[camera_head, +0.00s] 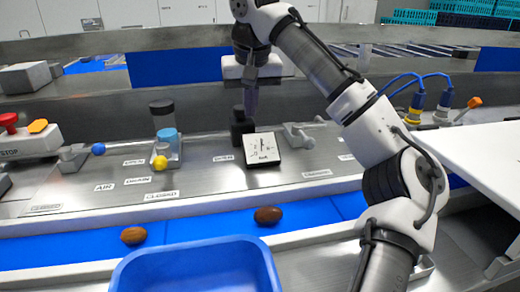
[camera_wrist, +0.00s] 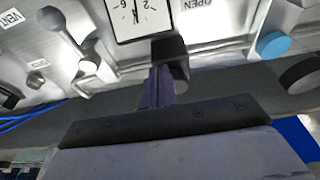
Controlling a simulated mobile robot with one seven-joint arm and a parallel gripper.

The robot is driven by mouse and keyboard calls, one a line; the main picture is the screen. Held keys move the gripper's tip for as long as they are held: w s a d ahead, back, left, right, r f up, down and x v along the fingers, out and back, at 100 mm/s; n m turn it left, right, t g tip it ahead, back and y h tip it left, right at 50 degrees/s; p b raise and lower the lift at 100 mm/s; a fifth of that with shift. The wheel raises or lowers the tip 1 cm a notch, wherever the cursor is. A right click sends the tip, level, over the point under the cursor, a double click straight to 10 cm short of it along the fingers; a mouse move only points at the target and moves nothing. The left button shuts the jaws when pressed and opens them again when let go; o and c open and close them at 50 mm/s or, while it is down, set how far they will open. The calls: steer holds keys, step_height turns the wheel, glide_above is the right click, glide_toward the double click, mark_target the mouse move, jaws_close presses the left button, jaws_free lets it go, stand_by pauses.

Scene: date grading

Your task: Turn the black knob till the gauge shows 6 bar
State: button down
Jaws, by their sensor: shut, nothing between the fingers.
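The black knob (camera_head: 241,128) sits on a dark block on the steel panel, just behind and left of the gauge. The square white gauge (camera_head: 262,149) has a dark frame; it also shows upside down and cut off in the wrist view (camera_wrist: 142,14), with a 6 and a 2 readable. A thin dark needle lies between them, but its exact reading is unclear. My gripper (camera_head: 251,112) points down at the knob with its fingers shut and empty. In the wrist view the fingertips (camera_wrist: 160,72) overlap the knob (camera_wrist: 173,56); I cannot tell whether they touch it.
A metal lever valve (camera_head: 298,136) stands right of the gauge. Two dates (camera_head: 268,215) lie on the blue belt, behind a blue crate (camera_head: 198,243).

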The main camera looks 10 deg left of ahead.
steer(key=shift+w+a, duration=0.15)
steer(key=shift+a+r+p, duration=0.1)
steer(key=shift+p, duration=0.35)
steer(key=shift+s+a, duration=0.45)
steer(key=shift+a, duration=0.1)
steer(key=shift+a, duration=0.2)
steer(key=shift+s+a, duration=0.1)
steer(key=shift+a, duration=0.2)
stand_by(0.3)
steer(key=shift+s, duration=0.15)
steer(key=shift+s, duration=0.15)
steer(key=shift+w+a+v, duration=0.1)
steer(key=shift+w+v, duration=0.1)
steer(key=shift+v, duration=0.75)
steer(key=shift+w+a+v, duration=0.1)
steer(key=shift+w+v, duration=0.1)
steer(key=shift+v, duration=0.75)
steer(key=shift+w+a+v, duration=0.1)
steer(key=shift+w+v, duration=0.15)
steer(key=shift+v, duration=0.65)
